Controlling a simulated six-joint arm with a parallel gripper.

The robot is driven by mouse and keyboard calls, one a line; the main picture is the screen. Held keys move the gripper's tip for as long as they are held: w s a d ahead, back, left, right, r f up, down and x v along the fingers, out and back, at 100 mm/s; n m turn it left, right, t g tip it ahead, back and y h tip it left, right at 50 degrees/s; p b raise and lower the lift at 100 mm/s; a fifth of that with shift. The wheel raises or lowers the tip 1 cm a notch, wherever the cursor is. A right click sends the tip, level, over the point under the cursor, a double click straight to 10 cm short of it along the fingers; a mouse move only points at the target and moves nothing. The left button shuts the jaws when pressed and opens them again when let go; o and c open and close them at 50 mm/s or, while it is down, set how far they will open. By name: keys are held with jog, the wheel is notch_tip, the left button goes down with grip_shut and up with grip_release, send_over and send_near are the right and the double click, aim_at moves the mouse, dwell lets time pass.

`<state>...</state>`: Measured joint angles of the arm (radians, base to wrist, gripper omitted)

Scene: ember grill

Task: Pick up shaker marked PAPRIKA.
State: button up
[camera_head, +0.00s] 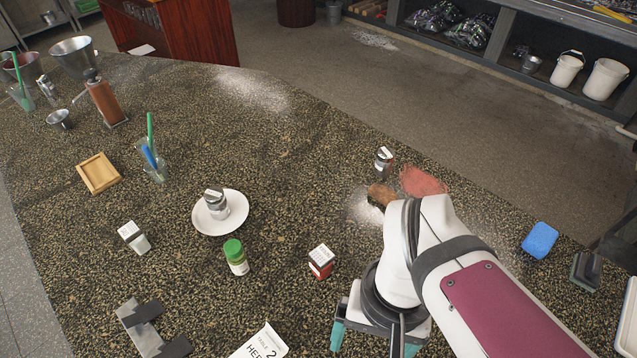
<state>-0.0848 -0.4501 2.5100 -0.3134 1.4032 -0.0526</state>
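Several small containers stand on the speckled counter (290,140), and I cannot read PAPRIKA on any of them. A red tin with a white top (321,262) stands just up and left of my gripper (374,343). A green-lidded jar (237,258) with a pale label stands farther left. A metal shaker (216,204) sits on a white plate (233,217). Another metal shaker (383,159) stands beside spilled red powder (423,181). A white-topped grey tin (134,237) is at the left. My gripper's teal fingers are spread apart, with nothing seen between them; my arm hides part of it.
A brown brush-like object (381,196) lies close above my arm. A blue sponge (540,240) and a dark block (586,270) are at the right. A table card (260,343) and a metal piece (141,325) are at the front. Glasses (153,165) stand farther left.

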jog(key=w+f+n+g+h, duration=0.1)
jog(key=w+f+n+h, duration=0.2)
jog(key=w+n+h, duration=0.5)
jog(key=n+t+h, duration=0.3)
jog(key=n+t, duration=0.7)
jog(key=n, duration=1.1)
send_near(314, 263)
jog(key=x, duration=1.2)
jog(key=shift+w+d, duration=0.1)
jog(key=shift+d, duration=0.1)
jog(key=shift+t+h, duration=0.3)
grip_shut()
